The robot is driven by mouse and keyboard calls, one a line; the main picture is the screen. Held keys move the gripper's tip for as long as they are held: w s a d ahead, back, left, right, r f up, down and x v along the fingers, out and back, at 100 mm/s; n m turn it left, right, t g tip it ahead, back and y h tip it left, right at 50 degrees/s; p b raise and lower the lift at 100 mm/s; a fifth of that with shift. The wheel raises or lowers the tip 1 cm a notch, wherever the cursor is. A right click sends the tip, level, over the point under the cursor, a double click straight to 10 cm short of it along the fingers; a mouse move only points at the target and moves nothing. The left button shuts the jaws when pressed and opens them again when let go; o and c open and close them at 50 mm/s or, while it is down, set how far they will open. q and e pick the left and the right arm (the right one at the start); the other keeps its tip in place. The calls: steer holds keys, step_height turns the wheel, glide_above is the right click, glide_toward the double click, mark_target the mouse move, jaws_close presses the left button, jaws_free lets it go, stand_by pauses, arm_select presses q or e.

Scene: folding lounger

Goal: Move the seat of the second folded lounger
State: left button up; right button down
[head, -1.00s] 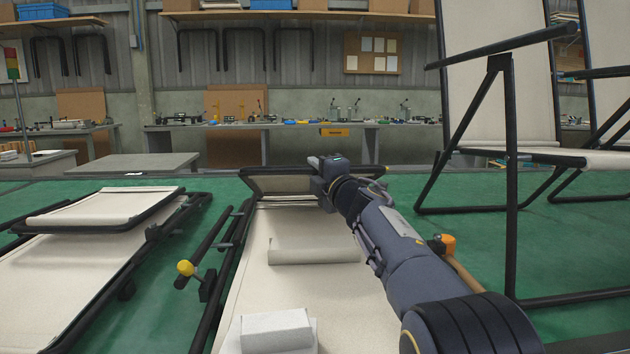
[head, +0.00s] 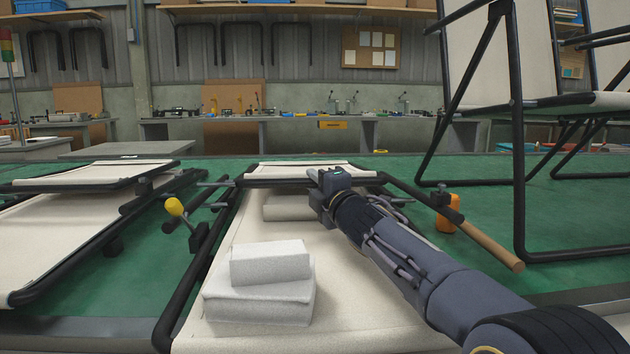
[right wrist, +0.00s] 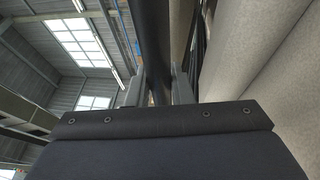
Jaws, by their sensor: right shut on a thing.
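The middle folded lounger (head: 190,290) lies on the green surface, a cream fabric bed in a black tube frame. Its seat (head: 310,170), a smaller cream panel with a black tube rim, is at its far end, roughly level and raised above the bed. My right gripper (head: 318,182) is shut on the seat's near rim tube. The right wrist view shows the dark tube (right wrist: 155,45) between the fingers. My left gripper is not in view.
A grey-white padded block (head: 268,278) lies on the bed, with a cream roll (head: 288,207) beyond it. Another folded lounger (head: 70,235) lies at left. A yellow-knobbed lever (head: 175,207) stands between them. A wooden-handled bar (head: 485,243) is at right. An upright lounger (head: 515,130) stands behind.

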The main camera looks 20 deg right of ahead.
steer(key=shift+f, duration=0.1)
steer(key=c, duration=1.3)
jaws_free()
steer(key=s, duration=0.6)
steer(key=shift+d+f, duration=0.3)
steer(key=shift+d, duration=0.05)
steer(key=shift+s+d+f, duration=0.15)
steer(key=shift+s+f, duration=0.15)
steer(key=shift+s, duration=0.5)
